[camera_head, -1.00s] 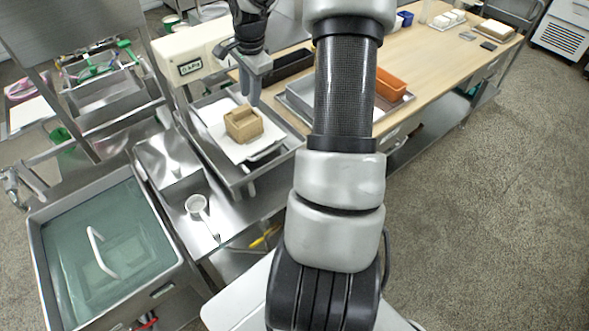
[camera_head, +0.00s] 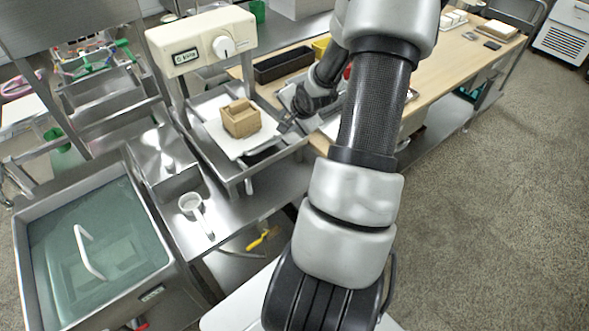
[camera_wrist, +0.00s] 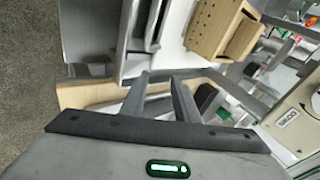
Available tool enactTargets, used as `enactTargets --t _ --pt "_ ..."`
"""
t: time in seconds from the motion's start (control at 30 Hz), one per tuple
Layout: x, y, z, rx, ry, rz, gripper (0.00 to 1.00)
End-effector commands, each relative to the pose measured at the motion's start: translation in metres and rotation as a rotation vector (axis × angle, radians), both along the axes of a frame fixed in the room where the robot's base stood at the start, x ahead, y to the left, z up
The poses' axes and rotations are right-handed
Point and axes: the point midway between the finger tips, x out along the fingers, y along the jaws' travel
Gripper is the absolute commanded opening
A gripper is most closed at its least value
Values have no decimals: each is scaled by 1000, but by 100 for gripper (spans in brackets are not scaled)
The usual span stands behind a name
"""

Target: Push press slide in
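The press has a cream head (camera_head: 203,42) with a dial, standing over a metal frame at the upper left. Its slide (camera_head: 218,137) carries a white plate and is pulled out toward the front, with a wooden box mould (camera_head: 241,119) on it. The mould also shows at the top of the wrist view (camera_wrist: 216,24). My gripper (camera_head: 284,127) is at the right, front side of the slide, beside its dark handle (camera_head: 263,146). In the wrist view my gripper (camera_wrist: 160,79) has its two fingers apart with nothing between them. Whether a finger touches the slide, I cannot tell.
A water-filled sink (camera_head: 95,245) is at the lower left. A white-cupped ladle (camera_head: 192,204) lies on the steel counter. A black tray (camera_head: 284,65) is on the wooden table behind my arm. The floor at the right is clear.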

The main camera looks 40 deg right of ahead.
Motion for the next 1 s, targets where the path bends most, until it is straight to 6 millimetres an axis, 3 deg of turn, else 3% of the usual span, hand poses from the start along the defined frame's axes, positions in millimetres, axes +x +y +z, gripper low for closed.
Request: enactTargets --t 0.03,0.1,0.4,0.57,0.83,1.0 --pt "-8 1 -14 -1 -29 5 28" --pt "-16 4 -21 -5 -78 19 28" --pt "-51 30 -40 21 -314 58 28" --pt "-71 54 -37 74 -465 60 28" --pt "-103 91 -13 174 -723 29 28" --pt "-84 88 -21 164 -730 41 28"
